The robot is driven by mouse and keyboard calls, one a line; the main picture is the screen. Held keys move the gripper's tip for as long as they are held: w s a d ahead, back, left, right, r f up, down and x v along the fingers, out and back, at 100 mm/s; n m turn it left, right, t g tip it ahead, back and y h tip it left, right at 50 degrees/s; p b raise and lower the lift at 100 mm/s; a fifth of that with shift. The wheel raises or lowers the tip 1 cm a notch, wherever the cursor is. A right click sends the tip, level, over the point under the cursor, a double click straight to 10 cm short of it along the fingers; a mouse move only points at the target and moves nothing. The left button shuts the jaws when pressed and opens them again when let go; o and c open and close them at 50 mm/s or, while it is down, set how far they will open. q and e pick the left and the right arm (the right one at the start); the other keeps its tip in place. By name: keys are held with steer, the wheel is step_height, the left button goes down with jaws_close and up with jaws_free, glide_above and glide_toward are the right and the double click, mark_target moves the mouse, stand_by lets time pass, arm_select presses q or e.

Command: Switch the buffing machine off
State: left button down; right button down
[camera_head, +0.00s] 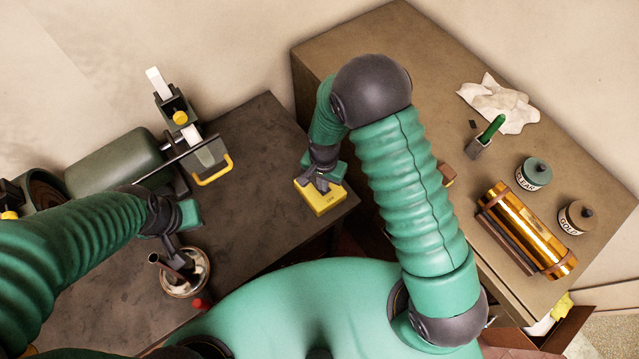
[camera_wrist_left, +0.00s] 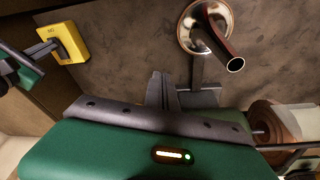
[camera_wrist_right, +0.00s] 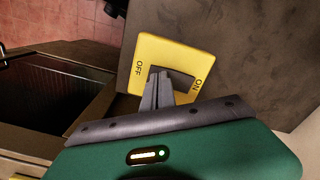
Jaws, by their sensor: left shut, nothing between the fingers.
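The yellow switch box (camera_head: 329,202) sits on the dark bench's right corner. In the right wrist view the box (camera_wrist_right: 150,48) has OFF on its left side, ON on its right and a dark rocker (camera_wrist_right: 182,84) between. My right gripper (camera_head: 316,186) is shut, its fingertips (camera_wrist_right: 158,73) over the rocker's OFF side; contact cannot be told. The buffing machine (camera_head: 115,165) is a green motor at the bench's left, partly behind my left arm. My left gripper (camera_head: 172,258) is shut and empty, above a brass horn piece (camera_head: 186,280); its fingertips also show in the left wrist view (camera_wrist_left: 157,76).
The brown table (camera_head: 390,60) at right holds a brass cylinder (camera_head: 525,230), two jars (camera_head: 534,173), a green-handled brush (camera_head: 490,130) and a white cloth (camera_head: 497,103). The dark bench's middle is clear.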

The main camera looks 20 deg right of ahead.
step_height(320, 180, up, 7)
steer(key=p, duration=0.5)
steer(key=shift+p, duration=0.4)
steer(key=s+d+n+t+b, duration=0.2)
steer(key=s+d+n+b, duration=0.5)
steer(key=b, duration=0.9)
steer(key=shift+s+r+n+t, duration=0.15)
steer(key=shift+s+n+t, duration=0.25)
steer(key=shift+s, duration=0.75)
steer(key=shift+s, duration=0.1)
